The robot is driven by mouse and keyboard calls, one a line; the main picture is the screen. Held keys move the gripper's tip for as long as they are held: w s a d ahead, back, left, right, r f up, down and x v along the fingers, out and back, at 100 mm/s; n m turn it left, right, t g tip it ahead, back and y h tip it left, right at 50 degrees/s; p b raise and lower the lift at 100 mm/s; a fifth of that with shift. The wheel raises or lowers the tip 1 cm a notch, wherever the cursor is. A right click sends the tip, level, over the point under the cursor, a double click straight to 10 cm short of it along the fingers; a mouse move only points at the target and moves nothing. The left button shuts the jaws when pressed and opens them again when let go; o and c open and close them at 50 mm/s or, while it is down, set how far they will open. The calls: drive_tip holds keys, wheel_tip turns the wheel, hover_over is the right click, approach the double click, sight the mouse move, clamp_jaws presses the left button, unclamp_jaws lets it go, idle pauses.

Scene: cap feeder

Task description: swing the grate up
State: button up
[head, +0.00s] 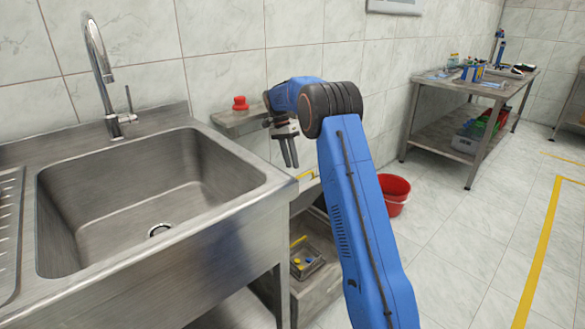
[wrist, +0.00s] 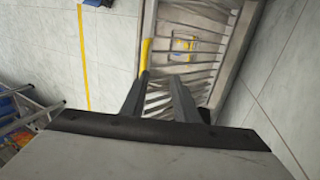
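The grate (wrist: 190,75) is a frame of dark metal bars across the opening of a metal box, below my gripper in the wrist view. It appears to lie down over the opening. A yellow handle bar (wrist: 145,55) runs along its left edge there; in the head view a yellow piece (head: 306,176) shows beside the sink's corner. My gripper (head: 289,164) points down above the box, with a gap between its fingers. In the wrist view my gripper (wrist: 158,76) holds nothing, and its left fingertip appears near the handle's lower end. Contact cannot be told.
A small tray with yellow and blue pieces (head: 302,260) sits low in the box. A red button (head: 240,103) stands on a ledge (head: 238,118) by the wall. The steel sink (head: 240,205) is left, a red bucket (head: 395,192) right. Open floor lies further right.

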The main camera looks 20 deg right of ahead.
drive_tip(key=shift+v, duration=2.25)
drive_tip(key=shift+s, duration=0.15)
